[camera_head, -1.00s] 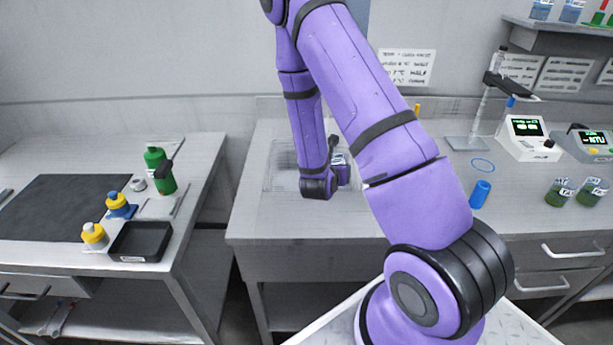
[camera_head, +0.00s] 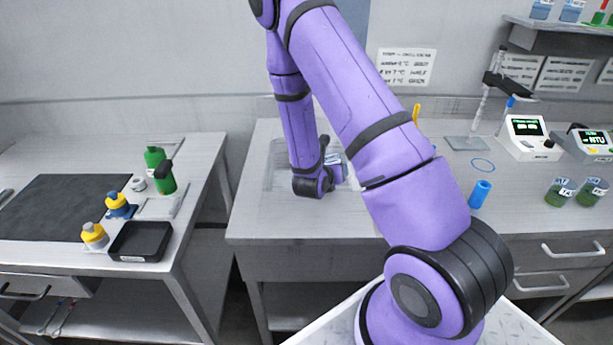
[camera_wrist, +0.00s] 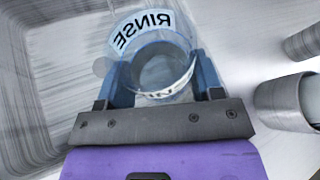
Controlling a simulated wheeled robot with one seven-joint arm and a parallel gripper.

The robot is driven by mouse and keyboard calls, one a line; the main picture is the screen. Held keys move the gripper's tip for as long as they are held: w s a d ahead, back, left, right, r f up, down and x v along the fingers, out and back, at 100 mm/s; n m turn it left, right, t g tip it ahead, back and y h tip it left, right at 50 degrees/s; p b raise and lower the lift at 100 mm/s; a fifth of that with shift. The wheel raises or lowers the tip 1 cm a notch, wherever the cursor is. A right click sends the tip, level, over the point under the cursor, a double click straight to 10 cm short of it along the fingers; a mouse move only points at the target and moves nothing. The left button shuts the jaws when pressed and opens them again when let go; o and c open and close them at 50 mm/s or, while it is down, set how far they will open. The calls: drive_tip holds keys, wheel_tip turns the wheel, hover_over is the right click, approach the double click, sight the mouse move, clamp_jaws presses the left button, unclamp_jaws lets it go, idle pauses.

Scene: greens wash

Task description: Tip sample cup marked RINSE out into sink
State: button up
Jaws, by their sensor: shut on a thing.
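The sample cup marked RINSE (camera_wrist: 152,22) is clear, with a white band lettered in dark print, and fills the middle of the wrist view. My gripper (camera_wrist: 160,75) is shut on it, a blue finger on each side. Its lettering appears reversed from here. I look into a greyish round interior; whether liquid is in it I cannot tell. In the head view my gripper (camera_head: 338,170) is at the right part of the sink (camera_head: 280,165), with the cup mostly hidden by my arm. The sink basin also shows at the left of the wrist view (camera_wrist: 50,75).
Two grey cylindrical objects stand at the right of the wrist view, the nearer one (camera_wrist: 285,103) close to my gripper. A blue cylinder (camera_head: 480,194) and green-filled beakers (camera_head: 560,191) stand on the right counter. A black tray (camera_head: 140,241) and bottles are on the left table.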

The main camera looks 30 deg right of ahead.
drive_tip(key=shift+w+a+r+n+g, duration=0.2)
drive_tip(key=shift+w+r+n+g, duration=0.15)
drive_tip(key=shift+w+n+g, duration=0.15)
idle(0.5)
drive_tip(key=shift+w+a+f+n+g+h, duration=0.3)
drive_tip(key=shift+w+f+n+g+h, duration=0.1)
drive_tip(key=shift+w+n, duration=0.2)
idle(0.6)
drive_tip(key=shift+w+r+n+g+h, duration=0.1)
drive_tip(key=shift+r+n+g+h, duration=0.4)
drive_tip(key=shift+r+n+g, duration=0.45)
idle(1.2)
drive_tip(key=shift+f+n+h+p, duration=0.35)
drive_tip(key=shift+f+n, duration=0.15)
drive_tip(key=shift+n, duration=0.15)
idle(0.8)
drive_tip(key=shift+w+a+r+n+g+p, duration=0.1)
drive_tip(key=shift+r+n+g+p, duration=0.3)
drive_tip(key=shift+n, duration=0.2)
idle(0.9)
drive_tip(key=shift+w+a+f+n+h, duration=0.15)
drive_tip(key=shift+w+f+n+h, duration=0.1)
drive_tip(key=shift+w+n+h, duration=0.15)
